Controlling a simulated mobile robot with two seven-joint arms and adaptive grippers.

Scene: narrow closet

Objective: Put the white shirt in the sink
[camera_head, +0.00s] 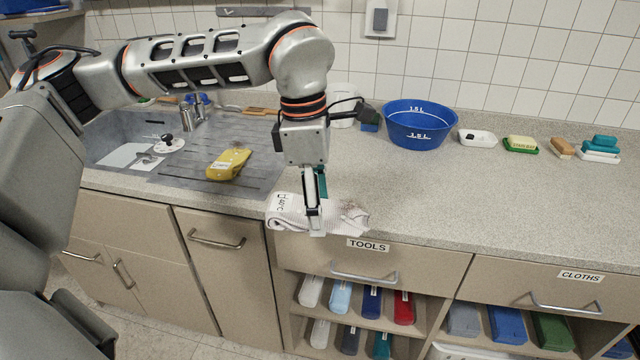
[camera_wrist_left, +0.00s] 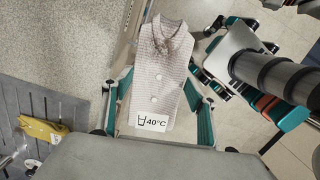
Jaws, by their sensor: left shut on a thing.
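The white shirt (camera_head: 345,217) lies folded at the front edge of the worktop, just right of the drainboard. Its collar, buttons, dark smudge and a 40°C wash label show in the left wrist view (camera_wrist_left: 160,85). My left gripper (camera_head: 315,205) points down over the shirt, shut on it, with a finger on either side in the wrist view. The grey sink (camera_head: 105,130) is at the far left of the worktop, with its ribbed drainboard to the right; my left arm passes in front of part of it.
A yellow object (camera_head: 229,163) lies on the drainboard. A blue basin (camera_head: 420,125) stands behind and right of the gripper. Soap dishes and brushes line the back right. A tap (camera_head: 187,115) stands behind the sink. The worktop's front right is clear.

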